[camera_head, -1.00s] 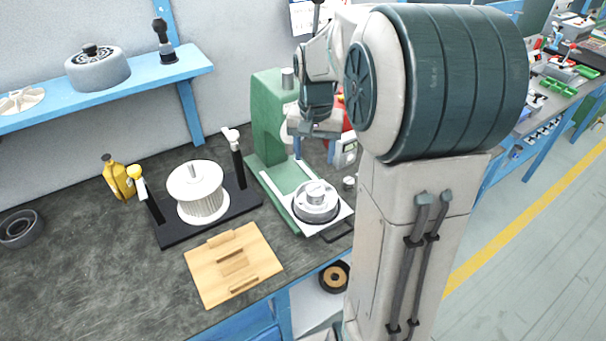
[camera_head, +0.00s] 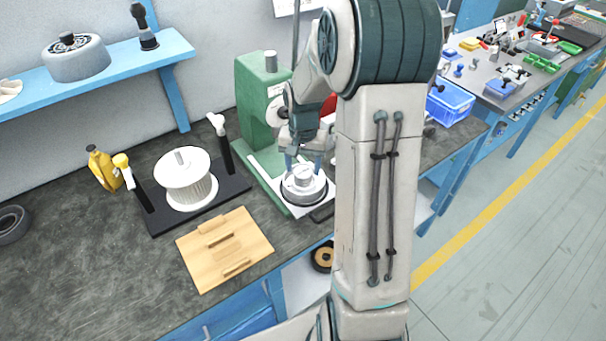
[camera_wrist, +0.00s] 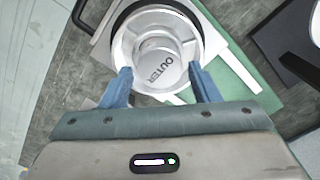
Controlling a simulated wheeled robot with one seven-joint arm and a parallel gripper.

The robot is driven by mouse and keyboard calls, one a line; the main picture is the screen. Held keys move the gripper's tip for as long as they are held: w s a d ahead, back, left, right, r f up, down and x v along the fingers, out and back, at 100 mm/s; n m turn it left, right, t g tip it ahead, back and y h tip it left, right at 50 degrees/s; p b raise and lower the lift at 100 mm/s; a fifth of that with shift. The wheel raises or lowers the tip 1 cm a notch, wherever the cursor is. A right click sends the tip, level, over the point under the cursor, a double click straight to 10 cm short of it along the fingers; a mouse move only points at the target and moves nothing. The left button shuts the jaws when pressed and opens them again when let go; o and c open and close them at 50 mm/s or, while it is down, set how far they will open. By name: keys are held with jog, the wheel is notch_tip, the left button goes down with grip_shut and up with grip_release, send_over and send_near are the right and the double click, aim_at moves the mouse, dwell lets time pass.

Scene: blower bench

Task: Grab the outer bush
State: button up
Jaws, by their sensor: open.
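The outer bush (camera_wrist: 160,68) is a silvery round part lettered "OUTER", seen from above in the wrist view. It sits on a wider round metal piece (camera_wrist: 196,30) on the white plate of the green press. In the head view the bush (camera_head: 303,176) shows at the front of the press. My gripper (camera_wrist: 161,84) is open, its two blue fingers apart on either side of the bush's near part. It is empty, and I cannot tell whether the fingers touch anything. In the head view my gripper (camera_head: 304,160) is just above the bush, partly covering it.
The green press (camera_head: 256,100) stands directly behind. Left of it are a black stand (camera_head: 158,222) with a white finned rotor (camera_head: 190,184), and a wooden board (camera_head: 224,250). A yellow bottle (camera_head: 103,168) stands farther left. A blue shelf (camera_head: 120,72) runs above the bench.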

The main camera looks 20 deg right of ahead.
jog(key=shift+f, duration=1.4)
jog(key=c, duration=1)
jog(key=shift+r, duration=0.1)
